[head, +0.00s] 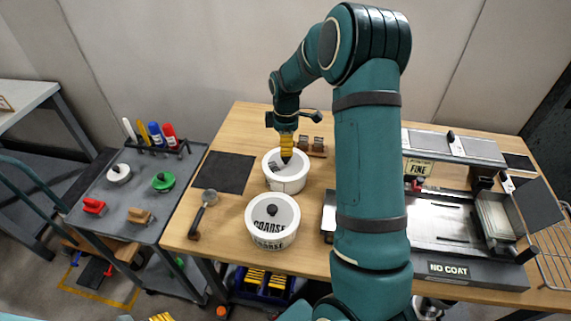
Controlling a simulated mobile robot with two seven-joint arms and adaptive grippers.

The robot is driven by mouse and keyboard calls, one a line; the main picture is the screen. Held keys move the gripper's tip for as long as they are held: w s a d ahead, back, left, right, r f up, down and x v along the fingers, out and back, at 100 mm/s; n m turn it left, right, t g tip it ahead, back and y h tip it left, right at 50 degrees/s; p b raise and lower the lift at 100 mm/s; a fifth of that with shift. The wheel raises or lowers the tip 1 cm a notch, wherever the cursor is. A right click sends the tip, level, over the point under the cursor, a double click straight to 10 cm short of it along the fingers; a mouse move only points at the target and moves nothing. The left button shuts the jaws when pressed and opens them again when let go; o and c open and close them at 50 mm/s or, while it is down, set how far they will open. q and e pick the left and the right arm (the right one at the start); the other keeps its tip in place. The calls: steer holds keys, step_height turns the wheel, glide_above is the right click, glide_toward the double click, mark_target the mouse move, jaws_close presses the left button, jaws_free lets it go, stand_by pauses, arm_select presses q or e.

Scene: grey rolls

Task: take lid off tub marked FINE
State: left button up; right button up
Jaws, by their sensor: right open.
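A white round tub (285,186) stands on the wooden table, and its front marking is too small to read. My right gripper (287,157) points down over the middle of this tub's top, open, with its yellow fingers close to it. The fingers hide the centre of the top, so I cannot tell whether they touch a knob there. Nearer stands a second white tub (268,240) marked COARSE, with a black knob on its lid (285,213). My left gripper (161,317) only just shows at the bottom edge.
A dark mat (224,172) and a scoop-like tool (204,212) lie left of the tubs. A grey cart (130,200) stands left. My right arm covers the table's middle.

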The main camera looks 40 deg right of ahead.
mark_target(286, 159)
steer(key=shift+s+a+f+b, duration=0.1)
steer(key=shift+f+b, duration=0.1)
steer(key=shift+f, duration=1.4)
steer(key=shift+s+f+b, duration=0.1)
steer(key=shift+f+b, duration=0.1)
steer(key=shift+f, duration=1.4)
jaws_close()
